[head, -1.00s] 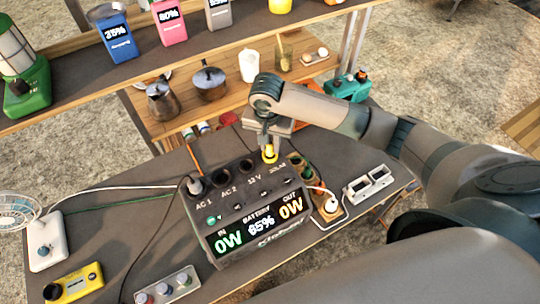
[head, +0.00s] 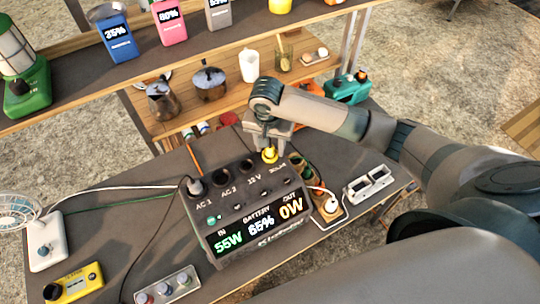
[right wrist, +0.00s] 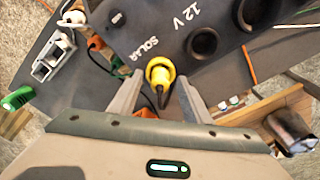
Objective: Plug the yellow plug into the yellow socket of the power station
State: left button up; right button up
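The power station (head: 250,215) is a dark box on the table, with sockets along its top and a lit front screen reading 55W IN, 55% battery and 0W OUT. The yellow plug (head: 270,155) stands in the socket labelled SOLAR at the right end of the row; the socket itself is hidden under it. In the right wrist view the plug (right wrist: 160,72) has a dark cable running back from it. My right gripper (head: 270,144) is open, its fingers on either side of the plug with gaps showing (right wrist: 160,85). My left gripper is out of view.
A shelf (head: 225,88) with pots stands behind. A yellow device (head: 73,283) is front left.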

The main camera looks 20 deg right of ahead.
jog(key=shift+r, duration=0.15)
jog(key=shift+a+r, duration=0.1)
jog(key=shift+r, duration=0.45)
jog(key=r, duration=0.2)
jog(key=r+b, duration=0.1)
jog(key=r, duration=0.2)
jog(key=r+b, duration=0.1)
jog(key=r, duration=0.1)
jog(key=shift+s+a+r, duration=0.2)
jog(key=shift+s+a, duration=0.05)
jog(key=shift+s, duration=0.05)
notch_tip(320, 180, up, 8)
jog(key=s, duration=0.1)
jog(key=shift+a+r, duration=0.25)
jog(key=shift+a, duration=0.1)
jog(key=shift+s+f, duration=0.1)
